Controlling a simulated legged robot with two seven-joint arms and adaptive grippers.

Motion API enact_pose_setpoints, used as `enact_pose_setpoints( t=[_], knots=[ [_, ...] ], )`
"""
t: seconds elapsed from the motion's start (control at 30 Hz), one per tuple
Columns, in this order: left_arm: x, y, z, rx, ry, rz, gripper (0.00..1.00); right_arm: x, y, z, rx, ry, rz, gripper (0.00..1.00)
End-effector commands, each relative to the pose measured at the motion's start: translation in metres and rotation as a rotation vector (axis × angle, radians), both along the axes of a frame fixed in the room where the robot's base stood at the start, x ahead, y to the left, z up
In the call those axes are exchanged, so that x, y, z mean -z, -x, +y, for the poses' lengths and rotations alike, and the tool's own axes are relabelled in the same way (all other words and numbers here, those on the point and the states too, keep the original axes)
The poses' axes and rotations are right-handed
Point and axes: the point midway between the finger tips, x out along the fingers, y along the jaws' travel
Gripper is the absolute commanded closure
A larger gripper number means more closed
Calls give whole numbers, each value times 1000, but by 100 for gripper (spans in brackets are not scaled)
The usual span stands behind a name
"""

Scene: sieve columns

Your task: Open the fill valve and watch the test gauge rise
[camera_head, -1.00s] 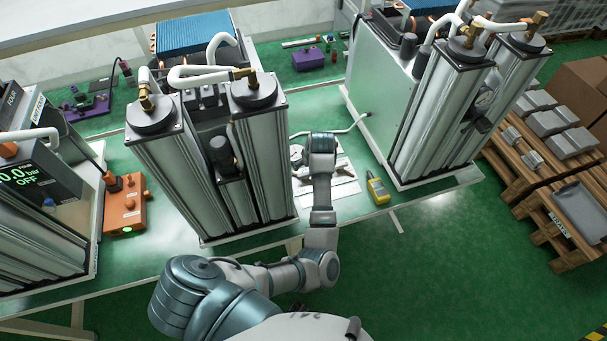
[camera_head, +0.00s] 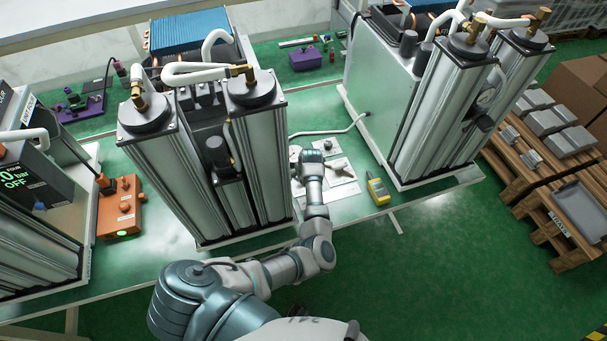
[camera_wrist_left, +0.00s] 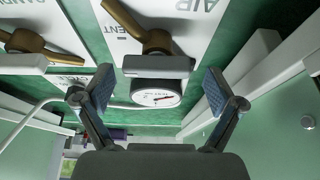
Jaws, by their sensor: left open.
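A grey block (camera_wrist_left: 157,66) sits at the gauge's upper edge. Above it, a brass valve lever (camera_wrist_left: 140,27) lies over a white plate with partly readable lettering. A second brass lever (camera_wrist_left: 36,42) is at the left. I cannot tell which is the fill valve. In the head view, my left wrist is over the white valve plate (camera_head: 343,190), between two column units; the fingers are hidden there.
A twin-column unit (camera_head: 205,170) stands close left of my wrist, another (camera_head: 440,110) to the right. A yellow handheld device (camera_head: 377,189) lies right of the plate.

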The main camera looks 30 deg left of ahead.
Motion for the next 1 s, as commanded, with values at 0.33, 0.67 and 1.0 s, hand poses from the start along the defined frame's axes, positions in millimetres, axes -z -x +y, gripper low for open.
enact_pose_setpoints(
  t=[0.33, 0.67, 1.0],
  knots=[
    [-1, 0, -4, 1, -2, 1, 59, 0, 0, 4, 1, -4, 0, 60],
    [-1, 0, -5, -14, 4, 0, 66, -1, 0, -5, -3, 5, -1, 60],
    [-1, -1, -4, -189, 2, 4, 66, -5, 0, -2, -2, 3, -2, 60]
  ],
)
